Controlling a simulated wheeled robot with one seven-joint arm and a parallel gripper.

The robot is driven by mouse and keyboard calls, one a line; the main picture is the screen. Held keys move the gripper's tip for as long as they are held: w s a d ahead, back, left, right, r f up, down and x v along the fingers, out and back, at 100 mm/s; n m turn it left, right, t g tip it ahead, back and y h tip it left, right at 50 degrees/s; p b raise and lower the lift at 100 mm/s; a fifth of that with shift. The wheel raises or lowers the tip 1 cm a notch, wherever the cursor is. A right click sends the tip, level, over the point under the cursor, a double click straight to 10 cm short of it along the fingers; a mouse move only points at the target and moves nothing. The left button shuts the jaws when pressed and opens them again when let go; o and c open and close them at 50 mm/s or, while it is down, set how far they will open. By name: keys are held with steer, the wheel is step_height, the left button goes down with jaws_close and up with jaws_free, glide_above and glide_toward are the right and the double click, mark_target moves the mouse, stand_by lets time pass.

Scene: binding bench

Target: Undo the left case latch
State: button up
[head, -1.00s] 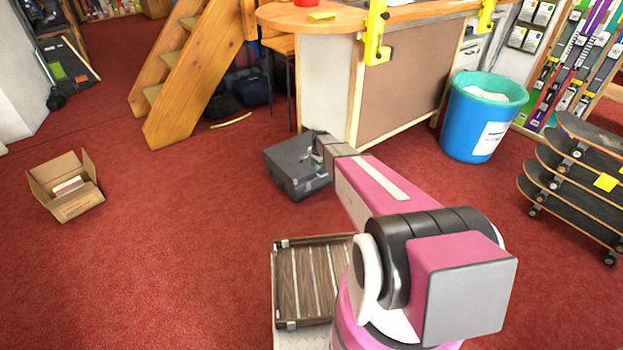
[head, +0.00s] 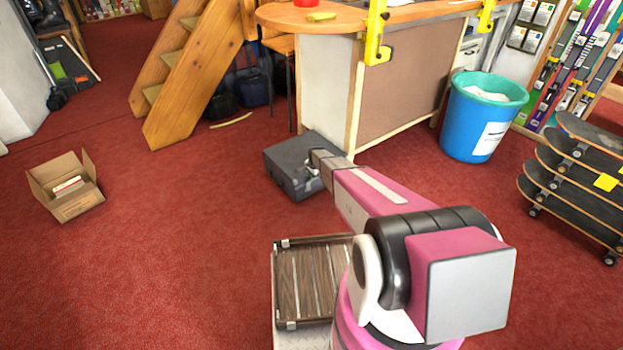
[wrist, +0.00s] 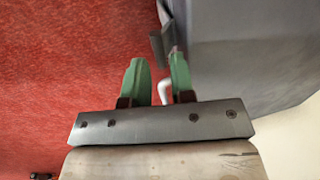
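The dark grey case (head: 290,158) lies on the red carpet in front of the counter; it fills the right of the wrist view (wrist: 245,50). My gripper (head: 312,166) is at the case's right front side in the head view. In the wrist view my gripper (wrist: 159,72) has two green fingers, spread apart. A small dark grey latch-like piece (wrist: 157,46) stands out from the case edge just ahead of the fingers. A pale bent piece (wrist: 164,92) shows between the fingers; I cannot tell whether they touch it. Which latch this is cannot be told.
The counter (head: 400,95) stands right behind the case. A blue bin (head: 478,120) and stacked skateboards (head: 575,180) are at the right. An open cardboard box (head: 70,190) is at the left. The carpet left of the case is clear.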

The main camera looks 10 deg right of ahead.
steer(key=shift+w+f, duration=0.15)
steer(key=shift+f, duration=0.65)
jaws_close()
